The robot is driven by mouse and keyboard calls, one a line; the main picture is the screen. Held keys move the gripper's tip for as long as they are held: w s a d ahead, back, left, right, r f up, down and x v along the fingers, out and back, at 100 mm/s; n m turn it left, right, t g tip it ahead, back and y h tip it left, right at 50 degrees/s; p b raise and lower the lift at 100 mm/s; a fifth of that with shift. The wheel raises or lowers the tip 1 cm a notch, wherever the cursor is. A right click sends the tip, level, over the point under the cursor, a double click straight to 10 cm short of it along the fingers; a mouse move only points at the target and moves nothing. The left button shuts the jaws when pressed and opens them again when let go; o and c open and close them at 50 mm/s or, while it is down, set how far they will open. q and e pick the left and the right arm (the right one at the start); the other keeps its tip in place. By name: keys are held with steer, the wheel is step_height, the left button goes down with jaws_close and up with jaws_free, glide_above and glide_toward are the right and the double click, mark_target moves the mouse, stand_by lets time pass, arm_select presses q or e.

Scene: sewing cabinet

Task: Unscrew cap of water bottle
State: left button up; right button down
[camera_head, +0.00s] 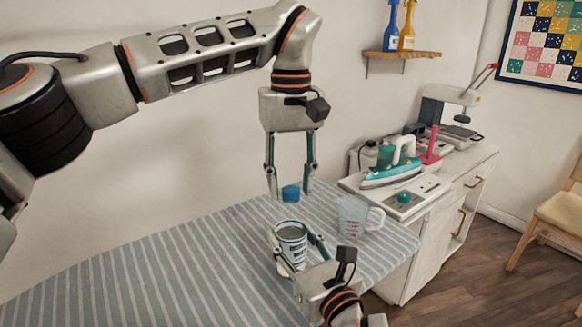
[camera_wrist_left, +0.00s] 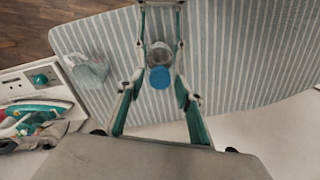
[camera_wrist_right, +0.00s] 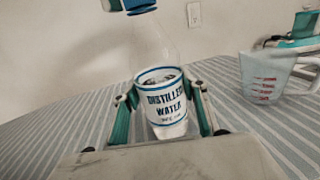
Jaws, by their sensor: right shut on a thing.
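The clear water bottle (camera_head: 291,240) stands upright on the striped board, with a "DISTILLED WATER" label (camera_wrist_right: 166,103) and a blue cap (camera_head: 290,193). My right gripper (camera_head: 293,243) is shut on the bottle's labelled body, one finger on each side, also seen in the right wrist view (camera_wrist_right: 165,100). My left gripper (camera_head: 290,194) points down from above, open, its fingertips on either side of the cap. In the left wrist view the cap (camera_wrist_left: 160,77) lies between the spread fingers, with gaps on both sides. The cap shows only partly at the top of the right wrist view.
A clear measuring cup (camera_head: 355,215) stands on the striped board (camera_head: 180,265), right of the bottle. A teal iron (camera_head: 390,170) rests on the white cabinet (camera_head: 430,215) behind it. The left part of the board is clear. Spray bottles (camera_head: 390,28) stand on a wall shelf.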

arm_select(q)
steer(key=shift+f, duration=0.1)
arm_select(e)
steer(key=shift+f, duration=0.1)
arm_select(q)
jaws_close()
